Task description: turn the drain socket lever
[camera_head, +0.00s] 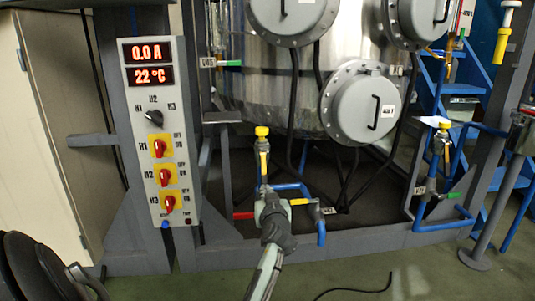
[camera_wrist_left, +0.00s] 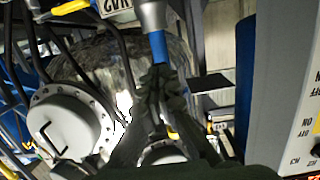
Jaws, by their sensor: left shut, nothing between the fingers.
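My left gripper (camera_head: 272,208) reaches up from the bottom centre of the head view to the pipework in front of the tank. Its dark fingers are shut, with nothing visible between them. They cover part of the pipe below a yellow-capped fitting (camera_head: 262,131). Around it are a yellow lever (camera_head: 300,202) at right, a red lever (camera_head: 243,215) at left and an upright yellow lever (camera_head: 263,162) above. I cannot tell which is the drain socket lever. In the left wrist view, the shut fingertips (camera_wrist_left: 160,78) overlap the end of a blue part (camera_wrist_left: 158,47); contact is unclear.
A control panel (camera_head: 158,130) reading 0.0 A and 22 °C stands at left. The steel tank (camera_head: 335,75) with round flanged covers (camera_head: 362,104) is behind. Blue pipes (camera_head: 320,228) and a second yellow-capped valve (camera_head: 441,128) stand at right. The green floor in front is mostly clear.

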